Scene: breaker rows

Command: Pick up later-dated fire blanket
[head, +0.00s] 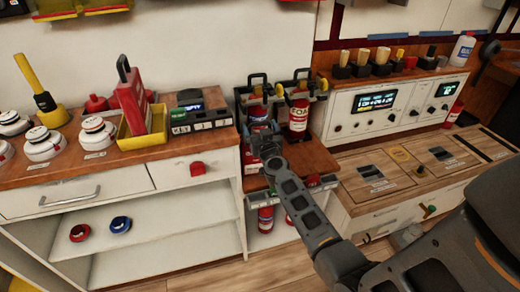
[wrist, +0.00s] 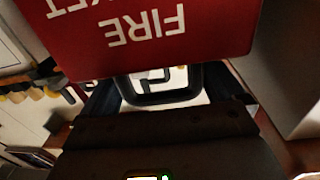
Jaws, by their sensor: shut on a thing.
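A red fire blanket pack (wrist: 165,30) fills the top of the wrist view, its white FIRE BLANKET lettering upside down and partly cut off. A black loop handle (wrist: 165,97) shows just below it, between the fingers of my gripper (wrist: 168,88). My gripper is shut on the pack, apparently by this handle. In the head view my gripper (head: 264,145) is in front of the extinguisher shelf, and the held pack is mostly hidden. Another red pack (head: 131,97) with a black handle stands in a yellow tray (head: 142,140) on the left counter. No date is readable.
A FOAM extinguisher (head: 298,116) and another extinguisher (head: 257,112) stand behind my gripper. Smoke detectors (head: 96,133) and a dark device (head: 193,108) sit on the left counter. A white control panel (head: 385,105) is at right. The wooden worktop (head: 350,172) has some clear room.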

